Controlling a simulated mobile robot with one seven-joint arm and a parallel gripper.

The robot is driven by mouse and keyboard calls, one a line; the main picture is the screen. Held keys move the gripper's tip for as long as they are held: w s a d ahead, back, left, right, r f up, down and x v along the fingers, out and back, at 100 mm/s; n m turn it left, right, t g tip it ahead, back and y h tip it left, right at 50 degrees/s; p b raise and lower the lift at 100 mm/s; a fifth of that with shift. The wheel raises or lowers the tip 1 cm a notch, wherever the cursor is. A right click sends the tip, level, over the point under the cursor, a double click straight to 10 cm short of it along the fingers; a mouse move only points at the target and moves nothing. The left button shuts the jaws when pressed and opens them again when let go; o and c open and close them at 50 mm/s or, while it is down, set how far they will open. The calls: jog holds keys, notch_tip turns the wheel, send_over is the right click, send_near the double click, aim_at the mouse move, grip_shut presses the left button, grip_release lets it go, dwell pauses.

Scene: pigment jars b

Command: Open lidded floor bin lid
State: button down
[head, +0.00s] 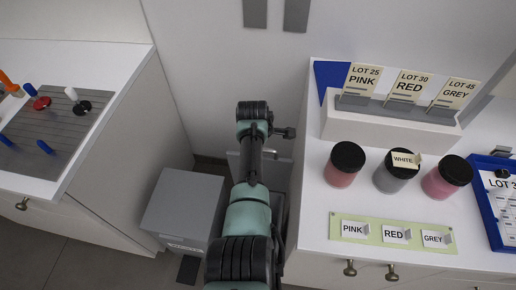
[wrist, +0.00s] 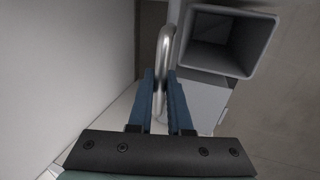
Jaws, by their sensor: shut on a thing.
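The lidded floor bin (head: 183,207) is a grey box on the floor between the two counters, left of my arm in the head view. Its flat top looks closed, with a pale label low on its front. A grey box that looks like it also shows in the wrist view (wrist: 202,98), beyond my fingers. My gripper (wrist: 160,75) is shut on a curved silver bar (wrist: 165,45), which stands between its blue fingers. I cannot tell what the bar is fixed to. The head view does not clearly show my fingertips.
An open, empty square grey container (wrist: 225,40) is close to the right of my fingers. A pale wall or panel (wrist: 65,70) fills the left. Counters with pegs (head: 45,130) and jars (head: 345,165) flank the floor gap. A dark pedal-like piece (head: 188,269) lies before the bin.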

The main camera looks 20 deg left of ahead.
jog(key=c, duration=0.9)
grip_release()
jog(key=shift+o, duration=0.2)
jog(key=p+v, duration=0.1)
jog(key=v, duration=1.2)
